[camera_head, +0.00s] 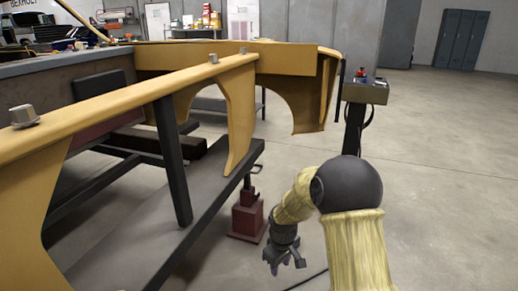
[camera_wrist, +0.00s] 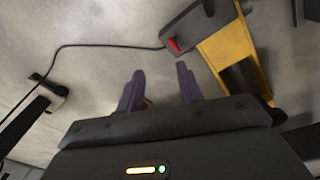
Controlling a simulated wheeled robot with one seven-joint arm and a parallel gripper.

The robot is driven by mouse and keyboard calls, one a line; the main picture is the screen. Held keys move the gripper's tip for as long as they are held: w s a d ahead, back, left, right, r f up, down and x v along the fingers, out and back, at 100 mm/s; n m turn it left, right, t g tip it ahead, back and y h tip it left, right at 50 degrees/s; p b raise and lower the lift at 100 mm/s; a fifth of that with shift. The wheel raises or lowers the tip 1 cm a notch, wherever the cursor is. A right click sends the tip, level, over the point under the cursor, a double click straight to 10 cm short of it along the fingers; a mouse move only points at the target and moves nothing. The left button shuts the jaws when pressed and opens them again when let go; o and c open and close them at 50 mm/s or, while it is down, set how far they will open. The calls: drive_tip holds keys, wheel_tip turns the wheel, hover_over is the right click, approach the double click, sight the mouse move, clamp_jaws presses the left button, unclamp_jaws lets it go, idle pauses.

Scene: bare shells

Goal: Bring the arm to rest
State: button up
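My gripper (camera_head: 285,262) hangs low at the end of my yellow-sleeved arm, at the lower middle of the head view, pointing down toward the floor. In the wrist view my gripper (camera_wrist: 160,88) shows two dark fingers standing apart with a gap between them. Nothing is held in the gap; grey floor shows beyond it. The arm is bent at a dark round joint.
A yellow body shell (camera_head: 238,105) stands on a low grey platform (camera_head: 140,225) at left. A dark red stand (camera_head: 248,215) is close beside my gripper. A control post (camera_head: 355,125) stands behind my arm. A cable crosses the floor (camera_wrist: 60,90). Open floor lies right.

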drive_tip(key=s+d+r+m+t, duration=0.1)
drive_tip(key=s+d+r+m, duration=0.25)
drive_tip(key=s, duration=0.35)
drive_tip(key=s+d+r+m+p, duration=0.1)
drive_tip(key=s+d+r+m, duration=0.1)
drive_tip(key=s+r, duration=0.3)
drive_tip(key=s+d+r+m+t, duration=0.1)
drive_tip(key=s+d+r+m, duration=0.2)
drive_tip(key=s, duration=0.5)
wheel_tip(320, 180, up, 38)
drive_tip(key=p, duration=3.8)
drive_tip(key=shift+w+d, duration=0.15)
drive_tip(key=shift+r, duration=0.1)
drive_tip(key=shift+w, duration=0.1)
